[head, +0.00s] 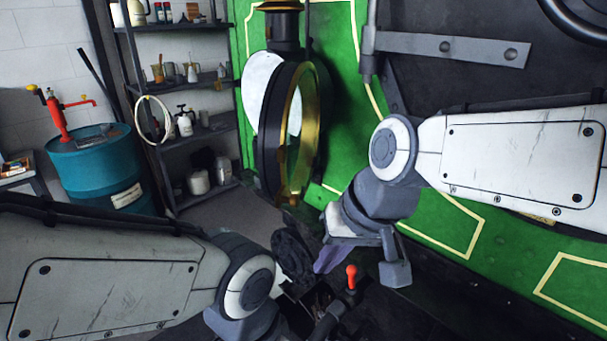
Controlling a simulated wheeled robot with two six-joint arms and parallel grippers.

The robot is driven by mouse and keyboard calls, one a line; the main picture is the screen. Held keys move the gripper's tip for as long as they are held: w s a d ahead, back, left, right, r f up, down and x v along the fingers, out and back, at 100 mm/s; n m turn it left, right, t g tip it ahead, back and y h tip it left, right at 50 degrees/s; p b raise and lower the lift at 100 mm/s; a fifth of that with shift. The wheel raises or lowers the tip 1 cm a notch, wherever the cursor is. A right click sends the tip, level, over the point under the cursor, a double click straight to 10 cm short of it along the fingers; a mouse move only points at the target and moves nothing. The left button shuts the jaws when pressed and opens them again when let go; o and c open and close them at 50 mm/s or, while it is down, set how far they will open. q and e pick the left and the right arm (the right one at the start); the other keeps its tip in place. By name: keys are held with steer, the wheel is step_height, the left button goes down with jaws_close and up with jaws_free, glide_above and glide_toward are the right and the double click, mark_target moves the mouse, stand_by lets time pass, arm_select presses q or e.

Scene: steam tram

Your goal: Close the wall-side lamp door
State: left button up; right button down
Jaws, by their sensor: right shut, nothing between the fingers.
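The lamp (270,140) is a round black housing with a chimney on top, mounted by the green panel at upper middle. A brass-rimmed round door (300,105) shows nearly edge-on at its right side. A pale oval disc (262,84) stands out at its left, toward the white wall; I cannot tell whether it is the wall-side door standing open. My right gripper (395,273) is shut and empty, pointing down, below and right of the lamp and apart from it. My left arm reaches in from the lower left; its fingers are not visible.
A shelf rack (200,137) with bottles and cans stands left of the lamp. A teal drum (100,170) with a red pump stands further left. The green panel (440,215) lies close behind my right arm.

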mark_target(303, 194)
steer(key=w+d+r+m+t, duration=0.35)
steer(key=w+r, duration=0.45)
steer(key=r, duration=0.3)
steer(key=shift+y, duration=0.4)
steer(key=w+a+f+p, duration=0.1)
steer(key=w+a+f, duration=0.1)
steer(key=w+a+f+p, duration=0.1)
steer(key=a+f+p, duration=0.1)
steer(key=f, duration=0.1)
steer(key=w+a+f+p, duration=0.2)
steer(key=a+f, duration=0.1)
steer(key=shift+w+a, duration=0.1)
steer(key=shift+w, duration=0.25)
